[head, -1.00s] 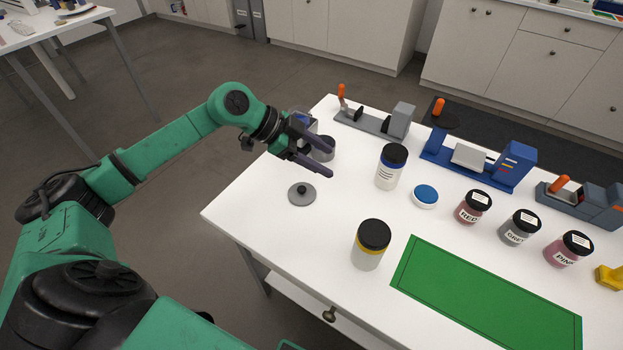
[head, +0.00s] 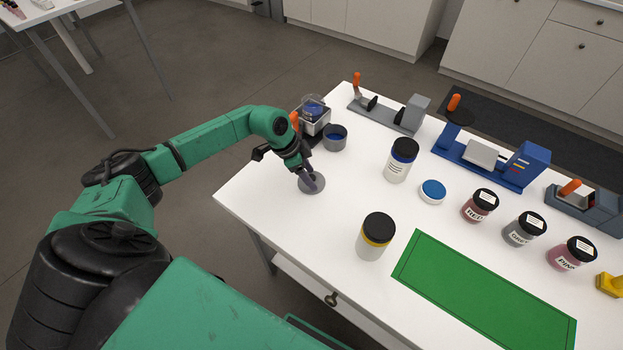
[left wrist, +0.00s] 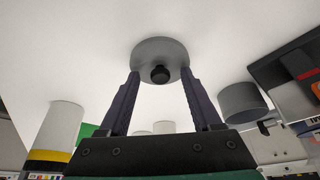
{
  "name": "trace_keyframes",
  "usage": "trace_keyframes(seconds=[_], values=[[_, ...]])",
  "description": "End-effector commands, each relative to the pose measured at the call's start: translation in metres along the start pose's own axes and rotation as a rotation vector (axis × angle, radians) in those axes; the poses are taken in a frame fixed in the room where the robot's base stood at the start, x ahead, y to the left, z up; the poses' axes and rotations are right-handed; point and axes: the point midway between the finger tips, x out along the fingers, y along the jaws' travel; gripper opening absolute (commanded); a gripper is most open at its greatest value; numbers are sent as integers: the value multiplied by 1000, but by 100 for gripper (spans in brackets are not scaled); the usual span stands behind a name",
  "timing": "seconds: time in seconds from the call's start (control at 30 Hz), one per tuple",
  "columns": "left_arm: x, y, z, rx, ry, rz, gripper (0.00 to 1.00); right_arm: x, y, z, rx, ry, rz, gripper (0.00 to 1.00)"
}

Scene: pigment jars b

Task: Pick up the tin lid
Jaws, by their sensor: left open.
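The tin lid (head: 314,186) is a flat grey disc lying on the white table near its left corner. In the left wrist view the lid (left wrist: 160,50) shows a dark round knob (left wrist: 160,74) at its middle. My left gripper (head: 312,183) is over the lid, pointing down, and hides part of it. In the left wrist view my left gripper's two fingers (left wrist: 160,80) are apart, one on each side of the knob, with nothing held. I cannot tell whether the fingertips touch the lid. My right gripper is not in view.
A grey tin (head: 335,137) with blue inside stands just behind the lid, beside a small machine (head: 313,115). A yellow-banded jar (head: 375,238) and a blue-banded jar (head: 401,160) stand to the right. A green mat (head: 485,290) lies farther right.

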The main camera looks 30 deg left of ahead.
Motion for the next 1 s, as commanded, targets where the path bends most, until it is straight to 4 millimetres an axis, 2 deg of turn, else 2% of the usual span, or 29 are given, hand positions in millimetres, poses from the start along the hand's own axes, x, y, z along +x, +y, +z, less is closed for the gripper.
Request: trace_keyframes(seconds=[0.17,0.2,0.27,0.3,0.37,0.77,0.87,1.0], values=[[2,0,0,1,1,0,65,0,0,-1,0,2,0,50],[2,0,0,1,1,0,58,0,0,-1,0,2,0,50],[1,0,0,1,1,0,35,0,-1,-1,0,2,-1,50],[1,0,0,1,1,0,19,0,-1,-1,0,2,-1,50],[1,0,0,1,1,0,0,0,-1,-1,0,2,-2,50],[-5,-1,-3,1,2,-2,0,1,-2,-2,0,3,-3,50],[-17,-1,-8,3,4,-3,0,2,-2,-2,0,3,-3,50],[-49,-2,-22,4,5,-6,0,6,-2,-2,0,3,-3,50]])
